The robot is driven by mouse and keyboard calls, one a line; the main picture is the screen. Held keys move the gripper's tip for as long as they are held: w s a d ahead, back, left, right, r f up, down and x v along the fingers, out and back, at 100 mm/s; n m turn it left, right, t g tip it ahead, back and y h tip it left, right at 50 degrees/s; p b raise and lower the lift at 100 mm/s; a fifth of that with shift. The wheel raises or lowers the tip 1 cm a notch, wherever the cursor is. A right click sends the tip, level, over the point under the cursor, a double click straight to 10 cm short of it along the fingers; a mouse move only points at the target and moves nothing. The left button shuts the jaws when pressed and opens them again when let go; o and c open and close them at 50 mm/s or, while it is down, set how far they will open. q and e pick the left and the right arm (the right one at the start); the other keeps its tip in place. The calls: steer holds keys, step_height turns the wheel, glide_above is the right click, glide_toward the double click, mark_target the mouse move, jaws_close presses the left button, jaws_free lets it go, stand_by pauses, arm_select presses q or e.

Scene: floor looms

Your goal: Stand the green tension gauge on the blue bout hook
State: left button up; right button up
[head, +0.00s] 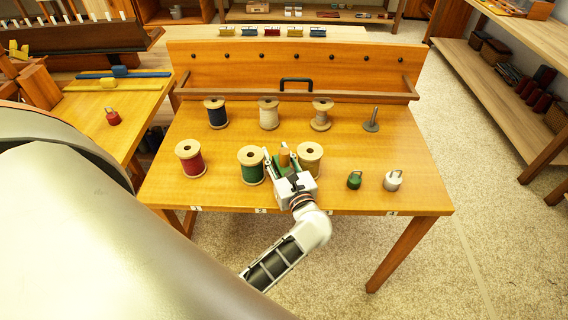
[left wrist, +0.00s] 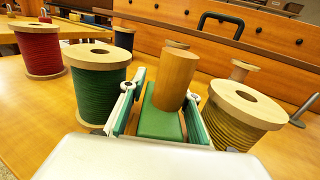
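My left gripper (head: 285,163) is over the front of the table, between the green spool (head: 252,166) and the tan spool (head: 310,159). Between its fingers is a green block with an upright wooden cylinder (left wrist: 173,80), which I take for the green tension gauge. The finger pads lie along both sides of the green block and appear to grip it. The block's underside is hidden. A blue bar with a blue block on it (head: 120,72) lies on the left table; I cannot tell whether this is the blue bout hook. My right gripper is not in view.
A red spool (head: 190,158) and several back-row spools stand on the table, with a grey peg (head: 371,120) at right. Small green (head: 354,180) and white (head: 393,181) hooked pieces sit front right. A yellow bar (head: 118,84) and a red hooked piece (head: 112,116) are on the left table.

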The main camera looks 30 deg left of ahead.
arm_select(q)
steer(key=shift+s+d, duration=0.1)
steer(key=shift+s, duration=0.1)
steer(key=shift+c, duration=1.1)
steer(key=c, duration=0.7)
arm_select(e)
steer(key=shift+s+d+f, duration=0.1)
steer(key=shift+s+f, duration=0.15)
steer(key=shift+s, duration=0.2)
arm_select(q)
steer(key=shift+r, duration=0.2)
